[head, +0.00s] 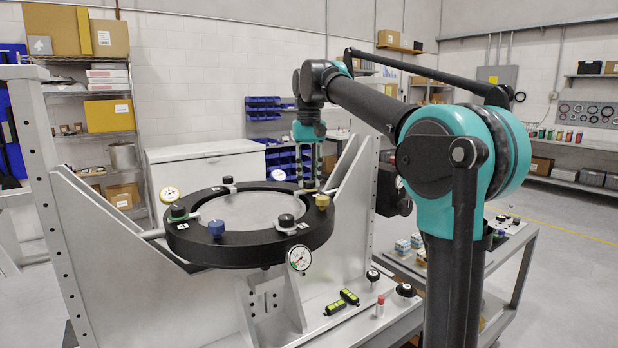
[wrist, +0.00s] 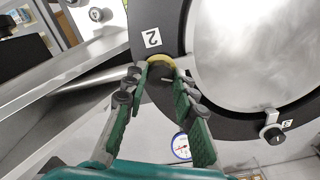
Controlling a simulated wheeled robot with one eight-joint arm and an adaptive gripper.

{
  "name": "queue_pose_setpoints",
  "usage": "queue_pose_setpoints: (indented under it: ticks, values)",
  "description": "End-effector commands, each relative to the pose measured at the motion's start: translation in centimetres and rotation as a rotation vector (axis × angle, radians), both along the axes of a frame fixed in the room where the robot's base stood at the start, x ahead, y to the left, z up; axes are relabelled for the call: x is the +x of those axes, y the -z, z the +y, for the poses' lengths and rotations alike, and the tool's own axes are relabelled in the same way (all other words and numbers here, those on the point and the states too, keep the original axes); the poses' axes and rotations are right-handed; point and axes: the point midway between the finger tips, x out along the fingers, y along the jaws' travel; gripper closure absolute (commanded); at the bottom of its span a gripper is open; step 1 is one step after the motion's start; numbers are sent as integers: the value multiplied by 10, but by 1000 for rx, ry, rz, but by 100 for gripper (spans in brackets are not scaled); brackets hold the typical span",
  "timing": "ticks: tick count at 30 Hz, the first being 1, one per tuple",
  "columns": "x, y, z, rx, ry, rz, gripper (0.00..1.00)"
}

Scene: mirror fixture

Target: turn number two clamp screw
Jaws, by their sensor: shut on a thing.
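The black ring fixture (head: 250,245) stands on the frame with numbered clamps around a round mirror (head: 245,208). In the head view my gripper (head: 308,186) points down at its back right. In the wrist view the label 2 (wrist: 151,38) lies just beyond my fingertips (wrist: 160,80). My gripper is shut on the number two clamp screw, a dark knob with a yellow rim (wrist: 161,60) showing between the fingertips. The fingers hide most of the knob. The mirror also shows in the wrist view (wrist: 250,45).
Clamp screw three (wrist: 271,133) sits along the ring. Spirit levels (head: 342,301) lie on the base. A cart (head: 510,245) stands at the right.

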Motion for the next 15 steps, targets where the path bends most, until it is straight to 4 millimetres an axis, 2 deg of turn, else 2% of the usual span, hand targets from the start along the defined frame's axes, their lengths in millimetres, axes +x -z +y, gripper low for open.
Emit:
queue_pose_setpoints:
  ticks: [15]
  values:
    - [0, 0, 0, 0, -490, -1, 100]
